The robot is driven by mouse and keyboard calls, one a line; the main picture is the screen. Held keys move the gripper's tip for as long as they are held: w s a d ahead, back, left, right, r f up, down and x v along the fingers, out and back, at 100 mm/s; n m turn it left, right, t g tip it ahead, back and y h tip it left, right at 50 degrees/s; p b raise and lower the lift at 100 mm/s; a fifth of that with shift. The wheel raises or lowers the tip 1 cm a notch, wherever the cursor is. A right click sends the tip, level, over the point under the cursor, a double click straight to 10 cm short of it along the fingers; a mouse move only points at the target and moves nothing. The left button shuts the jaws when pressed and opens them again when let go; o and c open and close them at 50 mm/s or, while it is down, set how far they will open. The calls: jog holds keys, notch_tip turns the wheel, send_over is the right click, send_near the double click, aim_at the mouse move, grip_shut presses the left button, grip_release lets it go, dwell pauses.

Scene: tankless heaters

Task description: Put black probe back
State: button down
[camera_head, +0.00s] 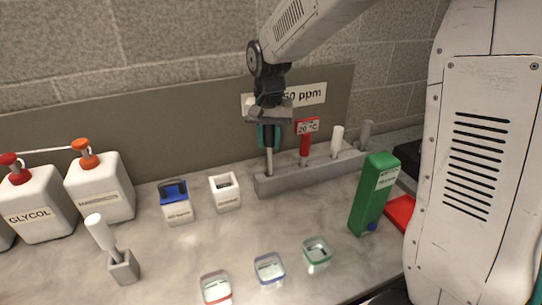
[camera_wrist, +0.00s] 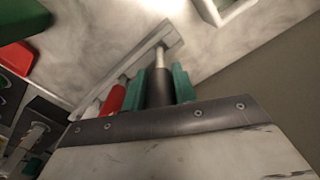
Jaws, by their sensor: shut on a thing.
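My gripper (camera_head: 268,138) is shut on the black probe (camera_head: 268,143), with its green fingers on either side of the dark handle. The probe is upright, and its silver shaft points down at the left end of the grey rack (camera_head: 285,183). The shaft's lower end meets the rack top in the picture; whether it is in a hole I cannot tell. In the wrist view, the black handle (camera_wrist: 158,90) sits between the fingers. A red probe (camera_head: 305,148) tagged 20 °C, a white probe (camera_head: 337,141) and a grey one (camera_head: 365,134) stand in the rack to the right.
Several small cups line the front. A white probe in a holder (camera_head: 124,268) and capped jugs (camera_head: 103,188) are at left.

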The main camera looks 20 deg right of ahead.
aim_at(268, 146)
jog(key=f, duration=0.1)
jog(key=s+f, duration=0.1)
jog(key=f, duration=0.1)
jog(key=shift+a+f, duration=0.2)
jog(key=shift+s, duration=0.55)
jog(key=c, duration=1.3)
grip_release()
jog(key=w+f, duration=0.2)
jog(key=w, duration=0.1)
jog(key=shift+w+a+f, duration=0.1)
jog(key=shift+w+f, duration=0.05)
jog(key=shift+f, duration=0.15)
jog(key=shift+o, duration=0.8)
jog(key=shift+s+d+r, duration=0.25)
jog(key=shift+s+r, duration=0.5)
jog(key=shift+s, duration=0.1)
jog(key=shift+w+a, duration=0.1)
jog(key=shift+w, duration=0.1)
notch_tip(268, 146, up, 12)
jog(key=shift+s+r, duration=0.2)
jog(key=shift+s, duration=0.25)
jog(key=s+d+n, duration=0.2)
jog(key=s, duration=1.2)
jog(key=s+d+f+n+t, duration=0.1)
jog(key=s+d+n, duration=0.1)
jog(key=s, duration=1.2)
jog(key=shift+s+n, duration=0.35)
jog(key=shift+n, duration=0.35)
